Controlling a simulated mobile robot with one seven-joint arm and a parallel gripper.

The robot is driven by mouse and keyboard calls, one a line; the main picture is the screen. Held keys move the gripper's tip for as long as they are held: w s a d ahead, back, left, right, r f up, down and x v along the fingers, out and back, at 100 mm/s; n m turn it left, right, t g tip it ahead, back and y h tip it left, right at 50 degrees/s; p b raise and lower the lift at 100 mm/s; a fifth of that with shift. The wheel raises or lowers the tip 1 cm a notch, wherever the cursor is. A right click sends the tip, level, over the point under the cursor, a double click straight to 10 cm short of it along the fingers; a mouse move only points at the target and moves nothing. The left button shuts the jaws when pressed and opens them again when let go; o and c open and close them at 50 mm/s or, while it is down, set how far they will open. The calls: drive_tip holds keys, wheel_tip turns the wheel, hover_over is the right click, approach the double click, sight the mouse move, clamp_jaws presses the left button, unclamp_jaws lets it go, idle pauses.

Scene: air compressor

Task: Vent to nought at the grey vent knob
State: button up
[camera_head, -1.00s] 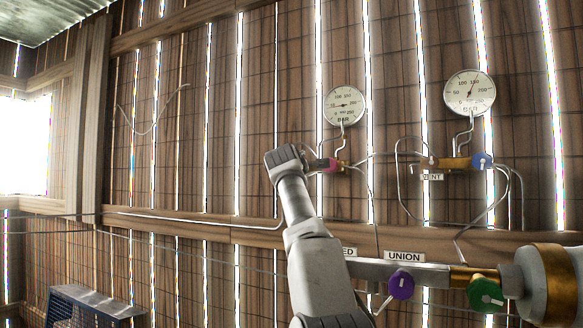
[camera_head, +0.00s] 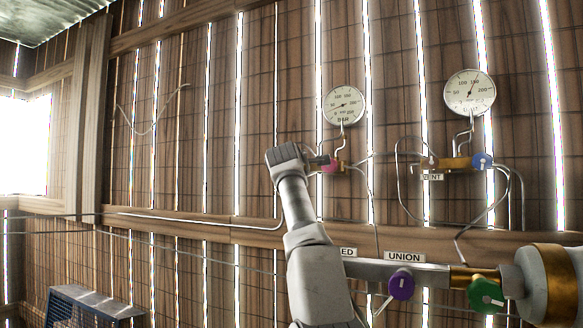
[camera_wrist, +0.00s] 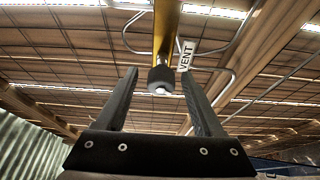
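The grey vent knob (camera_wrist: 162,79) sits at the end of a brass bar (camera_wrist: 167,30) in the wrist view, with the VENT label (camera_wrist: 186,55) beside it. My gripper (camera_wrist: 160,75) is open. Its two dark fingers appear on either side of the knob with gaps, and neither seems to touch it. In the head view my gripper (camera_head: 320,161) points right, in front of the pink knob's left side. The VENT label (camera_head: 432,177) hangs under the left end of the right brass manifold (camera_head: 455,163); the grey knob is too small there to make out clearly.
A pink knob (camera_head: 331,166) is below the left gauge (camera_head: 344,105). A blue knob (camera_head: 481,161) ends the manifold below the right gauge (camera_head: 470,92). Purple (camera_head: 401,285) and green (camera_head: 486,295) knobs are lower right. Thin pipes (camera_head: 399,190) run along the wall.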

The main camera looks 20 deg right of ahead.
drive_tip(key=shift+f, duration=0.1)
drive_tip(key=b+v, duration=1.2)
drive_tip(key=v, duration=0.5)
drive_tip(key=shift+s, duration=0.2)
drive_tip(key=shift+a, duration=0.1)
wheel_tip(320, 180, down, 5)
drive_tip(key=w+a+m+t+h+b, duration=0.1)
drive_tip(key=m+t+h+b, duration=0.15)
drive_tip(key=m+b, duration=0.55)
drive_tip(key=shift+m+g+h, duration=0.25)
drive_tip(key=shift+m+h, duration=0.1)
drive_tip(key=shift+m, duration=0.55)
drive_tip(key=shift+p+x, duration=8.8)
